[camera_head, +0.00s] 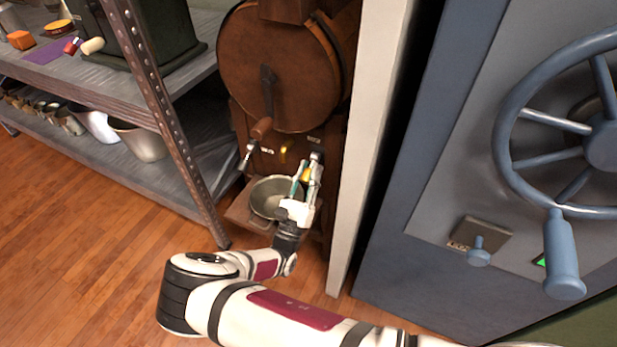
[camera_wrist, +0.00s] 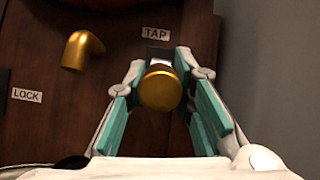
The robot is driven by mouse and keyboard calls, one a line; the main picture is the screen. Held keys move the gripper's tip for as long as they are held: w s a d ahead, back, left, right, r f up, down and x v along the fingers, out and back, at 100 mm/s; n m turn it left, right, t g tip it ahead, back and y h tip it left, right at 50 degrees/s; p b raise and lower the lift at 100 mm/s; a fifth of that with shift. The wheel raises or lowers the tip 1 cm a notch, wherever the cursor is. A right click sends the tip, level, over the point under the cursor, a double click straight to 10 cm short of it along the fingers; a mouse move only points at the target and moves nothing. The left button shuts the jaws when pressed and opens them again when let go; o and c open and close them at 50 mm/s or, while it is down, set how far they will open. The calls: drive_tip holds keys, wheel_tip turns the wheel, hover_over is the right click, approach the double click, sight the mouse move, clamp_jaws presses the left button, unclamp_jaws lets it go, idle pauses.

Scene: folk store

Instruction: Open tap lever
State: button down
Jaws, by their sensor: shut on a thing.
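The tap lever ends in a round gold knob (camera_wrist: 161,92), just below the TAP label (camera_wrist: 156,33) on the dark wooden front in the wrist view. My gripper (camera_wrist: 162,68) is shut on this knob, with one teal-padded finger on each side. The lever behind the knob is mostly hidden. In the head view my gripper (camera_head: 307,172) is at the lower front of the wooden barrel machine (camera_head: 285,70). The curved gold spout (camera_wrist: 82,50) is to the left of the knob. It also shows in the head view (camera_head: 283,155).
A metal bowl (camera_head: 262,199) sits on a small wooden shelf (camera_head: 240,213) below the spout. A crank handle (camera_head: 261,128) hangs above. A LOCK label (camera_wrist: 26,95) is at the left. A pale post (camera_head: 365,150) and a blue wheeled cabinet (camera_head: 440,130) stand close on the right.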

drive_tip(key=shift+f, duration=0.1)
idle(0.3)
drive_tip(key=c, duration=1.3)
unclamp_jaws()
drive_tip(key=v, duration=1.2)
drive_tip(key=shift+d, duration=0.1)
